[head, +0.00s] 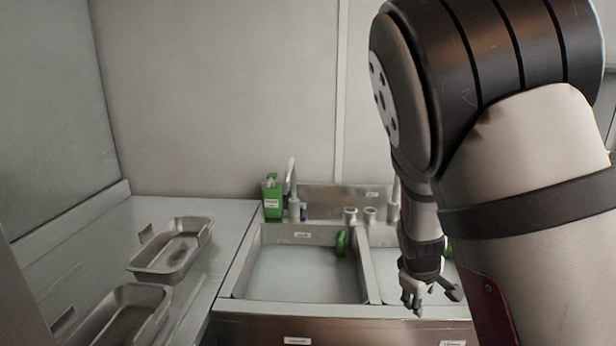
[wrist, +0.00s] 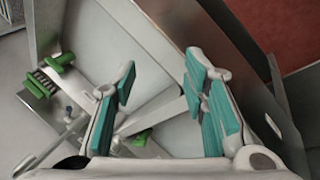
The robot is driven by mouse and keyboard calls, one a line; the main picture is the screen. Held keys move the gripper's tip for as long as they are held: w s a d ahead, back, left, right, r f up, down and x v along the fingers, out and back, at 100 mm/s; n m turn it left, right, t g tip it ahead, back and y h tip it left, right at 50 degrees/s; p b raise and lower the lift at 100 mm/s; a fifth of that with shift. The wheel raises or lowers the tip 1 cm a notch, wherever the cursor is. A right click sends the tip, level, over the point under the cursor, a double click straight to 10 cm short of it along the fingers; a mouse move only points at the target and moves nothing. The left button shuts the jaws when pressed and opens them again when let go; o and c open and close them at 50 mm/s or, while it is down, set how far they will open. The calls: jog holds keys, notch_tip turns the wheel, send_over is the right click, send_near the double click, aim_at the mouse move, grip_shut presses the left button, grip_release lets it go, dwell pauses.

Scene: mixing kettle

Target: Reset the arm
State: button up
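My gripper (head: 428,292) hangs from my arm in front of the right basin of a steel double sink (head: 268,306). In the wrist view my gripper (wrist: 160,100) has its two teal-padded fingers spread apart, with nothing between them. The sink's steel divider and rim (wrist: 168,107) lie below and beyond the fingers. My arm covers most of the right basin in the head view.
A green bottle (head: 272,198) stands at the sink's back left corner beside a tap (head: 292,188). A green item (head: 341,243) sits at the divider. Two metal trays, one farther (head: 180,262) and one nearer (head: 137,296), are on the left counter (head: 215,215).

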jog(key=s+a+r+m+y, duration=0.1)
jog(key=s+a+r+m, duration=0.1)
jog(key=s+r, duration=0.3)
jog(key=s+a+r+m+y+b, duration=0.1)
jog(key=s+r+m, duration=0.2)
jog(key=s, duration=1.1)
jog(key=s+a+r+m+y, duration=0.1)
jog(key=s+a+r+m, duration=0.1)
jog(key=s+r, duration=0.6)
jog(key=shift+s+a+r+b, duration=0.2)
jog(key=shift+s+a+b, duration=0.15)
jog(key=shift+s, duration=0.75)
